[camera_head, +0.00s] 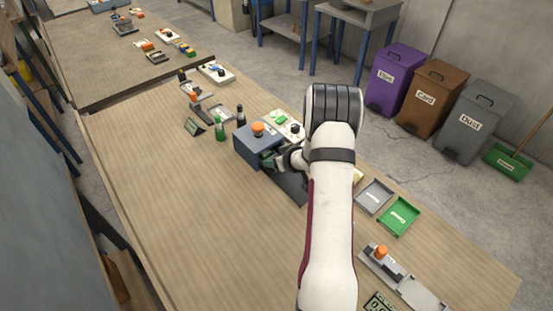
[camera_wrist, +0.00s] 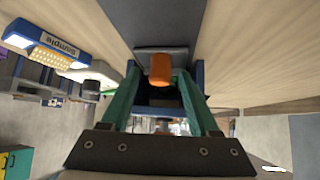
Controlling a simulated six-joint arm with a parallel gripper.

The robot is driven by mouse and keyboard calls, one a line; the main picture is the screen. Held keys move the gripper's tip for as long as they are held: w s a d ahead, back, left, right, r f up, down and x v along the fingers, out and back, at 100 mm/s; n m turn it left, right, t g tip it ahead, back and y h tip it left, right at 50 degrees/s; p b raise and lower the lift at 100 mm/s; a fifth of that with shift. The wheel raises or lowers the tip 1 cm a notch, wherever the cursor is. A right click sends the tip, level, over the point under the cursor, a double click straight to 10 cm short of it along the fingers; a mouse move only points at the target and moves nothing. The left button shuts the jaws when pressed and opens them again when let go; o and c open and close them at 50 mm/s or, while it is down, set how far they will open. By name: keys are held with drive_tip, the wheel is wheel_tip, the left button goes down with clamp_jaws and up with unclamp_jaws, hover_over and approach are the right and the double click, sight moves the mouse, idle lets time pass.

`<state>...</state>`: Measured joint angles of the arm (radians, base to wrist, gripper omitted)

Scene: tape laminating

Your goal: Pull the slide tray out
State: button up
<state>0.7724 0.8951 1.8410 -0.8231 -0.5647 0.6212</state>
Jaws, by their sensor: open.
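A blue-grey box (camera_head: 255,144) with an orange knob (camera_head: 258,129) on top stands mid-table in the head view. A dark flat strip (camera_head: 290,186) runs from its front along the table. My gripper (camera_head: 279,161) is at the front of the box, partly hidden by my arm. In the wrist view my gripper (camera_wrist: 158,76) is open, with its green fingers on either side of an orange handle (camera_wrist: 160,69) on a grey plate (camera_wrist: 150,52), which looks like the slide tray's front. Contact with the handle cannot be told.
A green bottle (camera_head: 219,128) and a dark bottle (camera_head: 241,115) stand left of the box. Grey (camera_head: 374,196) and green (camera_head: 400,216) trays lie to the right. A device with an orange knob (camera_head: 381,252) is nearer. The table's left part is clear.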

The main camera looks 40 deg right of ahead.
drive_tip(key=shift+w+f, duration=0.25)
drive_tip(key=shift+f, duration=0.05)
clamp_jaws()
idle(1.3)
